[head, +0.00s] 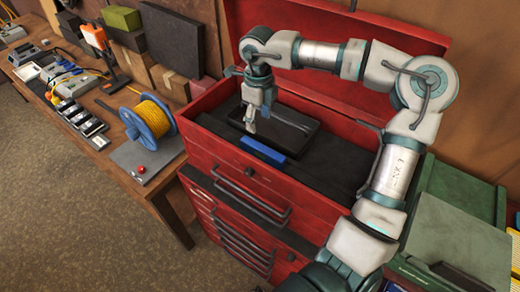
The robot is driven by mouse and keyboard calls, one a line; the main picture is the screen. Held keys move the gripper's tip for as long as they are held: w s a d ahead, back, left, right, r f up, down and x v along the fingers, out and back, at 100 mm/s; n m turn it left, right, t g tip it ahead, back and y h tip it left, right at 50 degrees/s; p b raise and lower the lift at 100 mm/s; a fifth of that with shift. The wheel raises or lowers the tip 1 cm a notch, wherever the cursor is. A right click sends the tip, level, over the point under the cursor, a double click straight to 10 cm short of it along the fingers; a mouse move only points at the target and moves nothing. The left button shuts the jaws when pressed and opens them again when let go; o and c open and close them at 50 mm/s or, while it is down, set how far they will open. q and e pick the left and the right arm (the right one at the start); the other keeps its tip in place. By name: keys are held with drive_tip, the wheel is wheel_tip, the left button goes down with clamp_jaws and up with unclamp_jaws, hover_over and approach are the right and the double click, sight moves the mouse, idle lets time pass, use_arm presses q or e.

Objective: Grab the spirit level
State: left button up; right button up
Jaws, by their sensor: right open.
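The spirit level (262,152) seems to be the short blue bar lying in the open top of the red tool chest, just behind its front edge. My right gripper (251,126) points down into the chest. It is open and empty, above and slightly left of and behind the blue bar, apart from it as far as I can tell. My left gripper is not in view.
A black tray (292,125) lies in the red tool chest (240,182), behind the bar. The chest's raised lid (238,22) stands behind. At left, a wooden workbench (165,203) holds a yellow cable reel (150,118) and chargers. Green cases (455,245) stand at right.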

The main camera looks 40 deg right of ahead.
sight(263, 148)
drive_tip(key=f, duration=0.3)
drive_tip(key=d+f, duration=0.1)
drive_tip(key=f, duration=0.1)
drive_tip(key=f+p, duration=0.1)
drive_tip(key=f, duration=0.2)
drive_tip(key=shift+d+f, duration=0.15)
drive_tip(key=shift+f, duration=0.15)
drive_tip(key=shift+s+f+p, duration=0.1)
drive_tip(key=shift+f+p, duration=0.2)
drive_tip(key=shift+f, duration=0.25)
drive_tip(key=f, duration=0.1)
drive_tip(key=f+p, duration=0.1)
drive_tip(key=f, duration=0.1)
drive_tip(key=shift+s+a+f, duration=0.2)
drive_tip(key=shift+s+a, duration=0.05)
drive_tip(key=shift+a, duration=0.05)
drive_tip(key=shift+w+f, duration=0.15)
drive_tip(key=shift+f, duration=0.25)
drive_tip(key=shift+d, duration=0.25)
drive_tip(key=shift+c, duration=0.7)
drive_tip(key=shift+d, duration=0.1)
drive_tip(key=c, duration=0.4)
clamp_jaws()
